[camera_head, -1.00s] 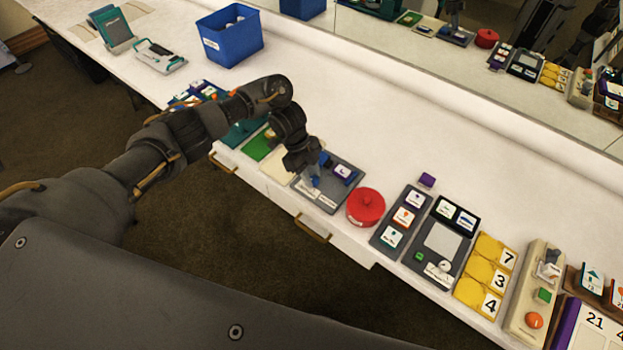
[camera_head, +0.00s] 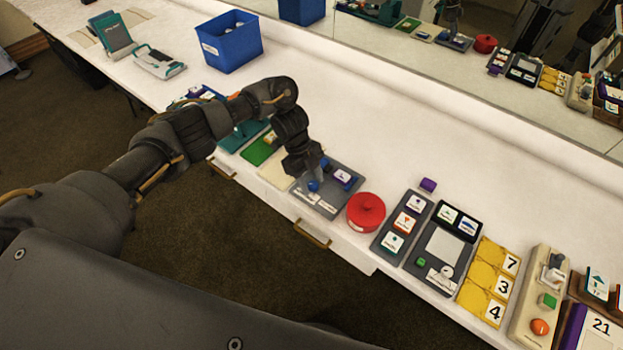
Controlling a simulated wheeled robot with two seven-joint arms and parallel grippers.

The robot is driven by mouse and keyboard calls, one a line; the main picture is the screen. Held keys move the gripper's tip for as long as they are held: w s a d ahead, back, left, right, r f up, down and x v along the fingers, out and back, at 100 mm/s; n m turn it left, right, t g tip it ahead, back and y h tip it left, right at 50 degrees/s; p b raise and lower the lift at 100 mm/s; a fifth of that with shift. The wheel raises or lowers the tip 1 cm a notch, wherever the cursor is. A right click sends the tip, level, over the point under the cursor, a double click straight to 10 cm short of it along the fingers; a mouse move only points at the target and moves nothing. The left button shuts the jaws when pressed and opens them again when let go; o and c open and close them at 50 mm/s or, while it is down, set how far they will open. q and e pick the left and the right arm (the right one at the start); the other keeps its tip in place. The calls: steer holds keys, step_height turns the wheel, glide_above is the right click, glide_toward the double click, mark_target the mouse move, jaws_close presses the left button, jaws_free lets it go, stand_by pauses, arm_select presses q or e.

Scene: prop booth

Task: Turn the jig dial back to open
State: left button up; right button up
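The jig is a grey board (camera_head: 322,205) at the front edge of the counter, left of the red pot. It carries a purple block (camera_head: 343,176) with a white label and blue parts (camera_head: 313,186) that look like the dial. My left gripper (camera_head: 316,180) points down over the jig, right at the blue parts. The gripper and wrist cover part of the dial, so its setting cannot be read. The fingertips are small and partly hidden, and I cannot tell whether they are closed on the dial. My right gripper is out of view.
A red lidded pot (camera_head: 366,212) stands close right of the jig. Farther right are a grey card panel (camera_head: 401,222), a device with a screen (camera_head: 443,246) and yellow number tiles (camera_head: 487,281). A blue bin (camera_head: 231,42) stands at the back. The counter behind the jig is clear.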

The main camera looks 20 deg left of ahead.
arm_select(q)
steer(key=shift+o, duration=0.2)
steer(key=shift+w+a+r, duration=0.2)
steer(key=shift+r, duration=0.3)
steer(key=v, duration=0.9)
steer(key=shift+r, duration=0.4)
steer(key=shift+s, duration=0.1)
